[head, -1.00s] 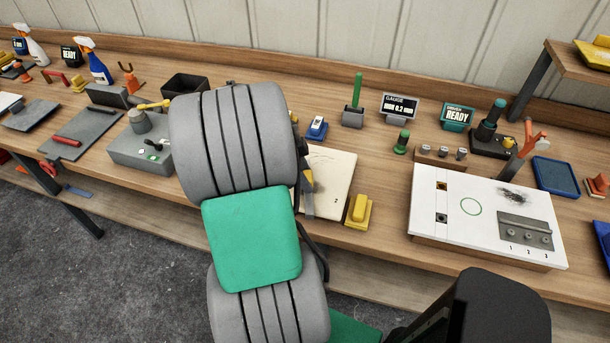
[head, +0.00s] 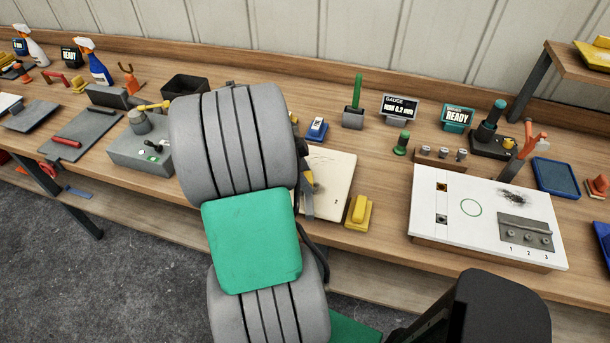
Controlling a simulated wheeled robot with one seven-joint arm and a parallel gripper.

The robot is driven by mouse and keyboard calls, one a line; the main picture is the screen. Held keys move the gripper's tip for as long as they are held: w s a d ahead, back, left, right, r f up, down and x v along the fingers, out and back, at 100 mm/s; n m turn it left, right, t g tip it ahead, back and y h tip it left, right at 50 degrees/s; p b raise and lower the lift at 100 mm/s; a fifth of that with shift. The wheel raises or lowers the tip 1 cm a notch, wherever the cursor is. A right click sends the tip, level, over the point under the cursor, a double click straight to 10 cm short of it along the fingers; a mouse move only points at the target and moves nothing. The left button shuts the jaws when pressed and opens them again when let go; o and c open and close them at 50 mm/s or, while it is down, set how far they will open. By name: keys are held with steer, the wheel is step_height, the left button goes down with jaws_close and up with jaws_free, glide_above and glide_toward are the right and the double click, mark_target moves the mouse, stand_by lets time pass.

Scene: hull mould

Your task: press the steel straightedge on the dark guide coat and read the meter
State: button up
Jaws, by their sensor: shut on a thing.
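A thin grey steel strip with a yellow part above it, which looks like the steel straightedge (head: 308,205), shows just right of my arm, over the left part of a cream panel (head: 338,182). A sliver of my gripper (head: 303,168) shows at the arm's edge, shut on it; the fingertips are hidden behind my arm. A dark smudge, likely the guide coat (head: 318,162), lies on the panel beside the strip. Whether the strip touches the panel cannot be told. The meter (head: 400,107), labelled GAUGE, stands behind and seems to read 0.2 mm.
A yellow block (head: 359,211) sits right of the panel. A white board (head: 470,205) with another dark smudge lies further right. A grey box (head: 143,150) stands left of my arm. Tools crowd the bench back.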

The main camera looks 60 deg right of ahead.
steer(key=shift+r+p, duration=1.9)
steer(key=shift+r, duration=1.55)
steer(key=shift+w, duration=0.1)
